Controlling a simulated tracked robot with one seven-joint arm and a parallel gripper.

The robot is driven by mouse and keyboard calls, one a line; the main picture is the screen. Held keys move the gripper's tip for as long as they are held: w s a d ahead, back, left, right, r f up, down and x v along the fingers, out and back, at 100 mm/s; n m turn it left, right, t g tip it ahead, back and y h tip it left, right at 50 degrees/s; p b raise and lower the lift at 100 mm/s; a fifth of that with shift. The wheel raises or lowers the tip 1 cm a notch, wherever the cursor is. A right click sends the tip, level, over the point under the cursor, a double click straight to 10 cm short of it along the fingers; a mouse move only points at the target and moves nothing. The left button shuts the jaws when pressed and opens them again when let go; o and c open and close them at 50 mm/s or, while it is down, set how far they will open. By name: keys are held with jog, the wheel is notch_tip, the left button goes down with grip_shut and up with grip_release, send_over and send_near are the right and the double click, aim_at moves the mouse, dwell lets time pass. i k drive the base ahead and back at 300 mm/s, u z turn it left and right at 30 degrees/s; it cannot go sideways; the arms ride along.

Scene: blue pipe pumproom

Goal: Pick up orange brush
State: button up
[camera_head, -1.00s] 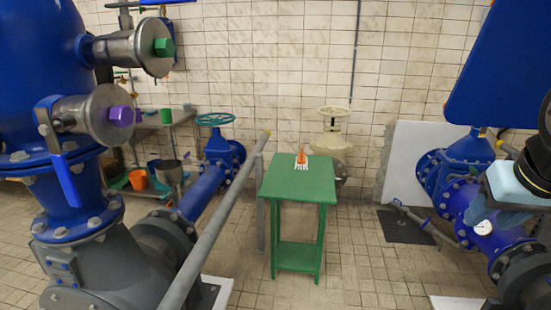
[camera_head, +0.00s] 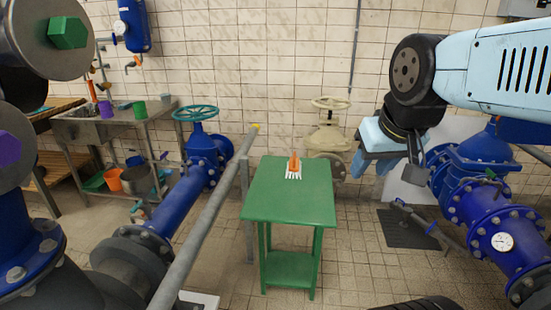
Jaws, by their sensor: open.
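My gripper (camera_head: 390,172) hangs from my light-blue arm at the right, above and to the right of the table, clear of the brush. Its fingers point down and nothing is seen between them.
A grey slanted rail (camera_head: 207,221) runs along the table's left side. A blue pipe with a teal handwheel (camera_head: 195,113) lies beyond it. A cream valve (camera_head: 328,135) stands behind the table. Blue pipework (camera_head: 482,203) fills the right. Tiled floor is open in front of the table.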

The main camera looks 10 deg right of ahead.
aim_at(294, 164)
jog(key=z, duration=0.05)
jog(key=i, duration=1.1)
jog(key=z, duration=0.4)
